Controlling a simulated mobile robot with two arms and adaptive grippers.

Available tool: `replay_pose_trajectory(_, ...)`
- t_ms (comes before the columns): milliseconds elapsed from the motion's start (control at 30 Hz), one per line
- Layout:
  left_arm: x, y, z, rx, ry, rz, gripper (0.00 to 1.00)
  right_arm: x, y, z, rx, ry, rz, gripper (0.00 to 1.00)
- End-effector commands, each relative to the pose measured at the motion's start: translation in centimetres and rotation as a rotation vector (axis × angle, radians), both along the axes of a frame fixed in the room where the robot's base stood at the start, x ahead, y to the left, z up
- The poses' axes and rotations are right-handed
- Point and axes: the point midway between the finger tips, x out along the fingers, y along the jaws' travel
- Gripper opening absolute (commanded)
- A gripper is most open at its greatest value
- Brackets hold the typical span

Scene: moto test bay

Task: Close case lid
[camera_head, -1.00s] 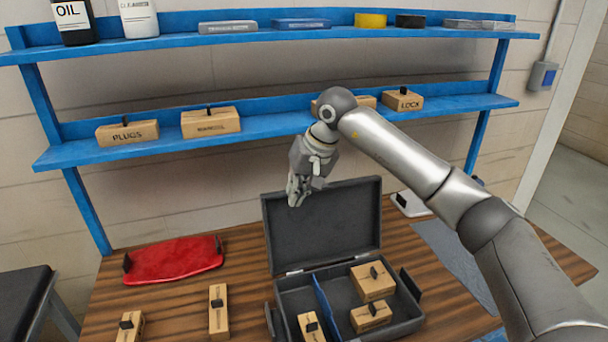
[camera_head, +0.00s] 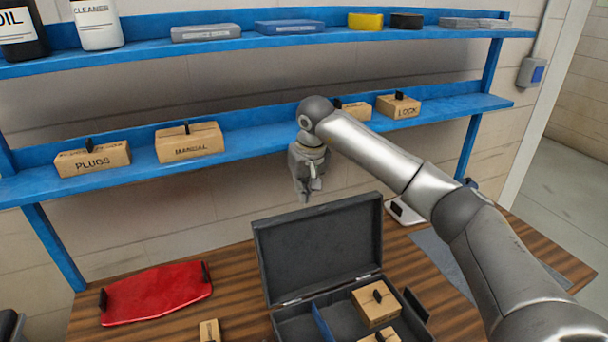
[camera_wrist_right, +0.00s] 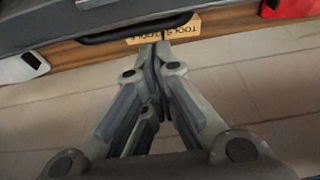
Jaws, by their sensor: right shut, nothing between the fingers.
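The dark grey case (camera_head: 290,325) stands on the wooden workbench, with its lid (camera_head: 320,243) raised and leaning slightly back. A blue divider (camera_head: 322,322) and small cardboard boxes (camera_head: 375,303) are inside it. My right gripper (camera_head: 305,198) is shut and empty, above and behind the top edge of the lid, apart from it in the head view. In the right wrist view the closed fingertips (camera_wrist_right: 155,48) point toward a dark bar-like handle (camera_wrist_right: 135,28) and a box with printed text (camera_wrist_right: 165,28). My left gripper is not in view.
Blue shelves (camera_head: 250,140) stand behind the bench, holding labelled boxes such as the plugs box (camera_head: 92,160) and the lock box (camera_head: 398,105). A red tray-like piece (camera_head: 157,295) lies left of the case. A grey mat (camera_head: 440,262) lies to the right.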

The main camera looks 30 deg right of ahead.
Motion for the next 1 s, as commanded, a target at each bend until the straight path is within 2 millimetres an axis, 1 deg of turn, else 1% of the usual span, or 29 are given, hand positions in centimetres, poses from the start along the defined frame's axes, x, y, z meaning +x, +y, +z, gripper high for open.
replay_pose_trajectory(33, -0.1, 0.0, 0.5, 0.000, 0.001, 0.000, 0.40, 0.1, 0.1, -0.7, 0.001, 0.005, 0.001, 0.00)
replay_pose_trajectory(100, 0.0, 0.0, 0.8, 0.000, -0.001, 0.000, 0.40, 0.5, 0.1, -1.6, 0.001, 0.003, 0.000, 0.00)
replay_pose_trajectory(200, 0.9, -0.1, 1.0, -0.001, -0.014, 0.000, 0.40, 0.8, 0.0, -2.6, 0.002, 0.002, 0.000, 0.00)
replay_pose_trajectory(333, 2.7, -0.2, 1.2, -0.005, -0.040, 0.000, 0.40, 0.9, 0.0, -3.2, 0.000, 0.000, 0.000, 0.00)
replay_pose_trajectory(433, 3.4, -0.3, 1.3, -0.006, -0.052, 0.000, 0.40, 1.0, 0.0, -3.3, 0.000, 0.000, 0.001, 0.00)
replay_pose_trajectory(567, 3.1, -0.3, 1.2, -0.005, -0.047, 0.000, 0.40, 1.0, 0.0, -3.3, 0.001, 0.000, 0.001, 0.00)
replay_pose_trajectory(767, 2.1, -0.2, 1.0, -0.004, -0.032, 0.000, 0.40, 0.9, -0.1, -3.3, 0.000, -0.005, 0.000, 0.00)
replay_pose_trajectory(1000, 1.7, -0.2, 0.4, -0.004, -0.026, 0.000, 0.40, 0.3, -0.1, -2.8, -0.004, -0.045, 0.000, 0.00)
